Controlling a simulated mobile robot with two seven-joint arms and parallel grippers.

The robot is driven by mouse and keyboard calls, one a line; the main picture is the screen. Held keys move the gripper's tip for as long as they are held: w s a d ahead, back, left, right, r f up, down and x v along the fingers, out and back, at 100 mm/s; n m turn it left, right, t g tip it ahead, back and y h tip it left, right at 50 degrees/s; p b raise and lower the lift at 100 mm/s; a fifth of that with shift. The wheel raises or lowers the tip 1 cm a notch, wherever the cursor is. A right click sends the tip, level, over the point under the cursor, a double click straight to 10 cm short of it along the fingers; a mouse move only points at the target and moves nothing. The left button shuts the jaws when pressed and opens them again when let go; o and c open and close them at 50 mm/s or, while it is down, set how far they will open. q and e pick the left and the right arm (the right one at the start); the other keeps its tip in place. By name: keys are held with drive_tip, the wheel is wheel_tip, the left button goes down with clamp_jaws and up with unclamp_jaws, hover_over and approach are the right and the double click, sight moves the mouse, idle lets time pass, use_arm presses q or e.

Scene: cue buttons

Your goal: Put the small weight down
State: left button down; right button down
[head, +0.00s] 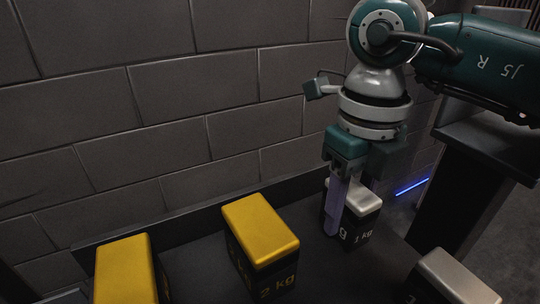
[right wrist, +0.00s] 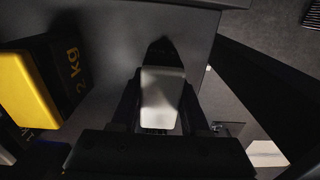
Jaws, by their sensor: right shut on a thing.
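The small weight (head: 364,203), a dark block with a pale top and a "1 kg" label, is at the right part of the dark table (head: 320,270). My right gripper (head: 349,212) points down over it and is shut on it, with one finger across its near left side. The other finger is mostly hidden in the head view. In the right wrist view the weight's pale top (right wrist: 162,98) sits between the two fingers (right wrist: 160,105). I cannot tell whether its base touches the table. My left gripper is not in view.
Two yellow-topped weights, one marked 2 kg (head: 262,232) and another (head: 126,270), stand to the left. A second pale-topped weight (head: 458,276) is at the lower right. A block wall (head: 170,100) rises behind the table's raised back edge.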

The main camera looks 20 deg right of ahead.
sight(353, 188)
drive_tip(key=shift+f, duration=0.1)
drive_tip(key=shift+c, duration=2)
unclamp_jaws()
drive_tip(key=shift+r, duration=0.25)
wheel_tip(353, 188, up, 11)
drive_tip(key=shift+w+f+p, duration=0.1)
drive_tip(key=shift+p, duration=0.75)
drive_tip(key=shift+r, duration=0.5)
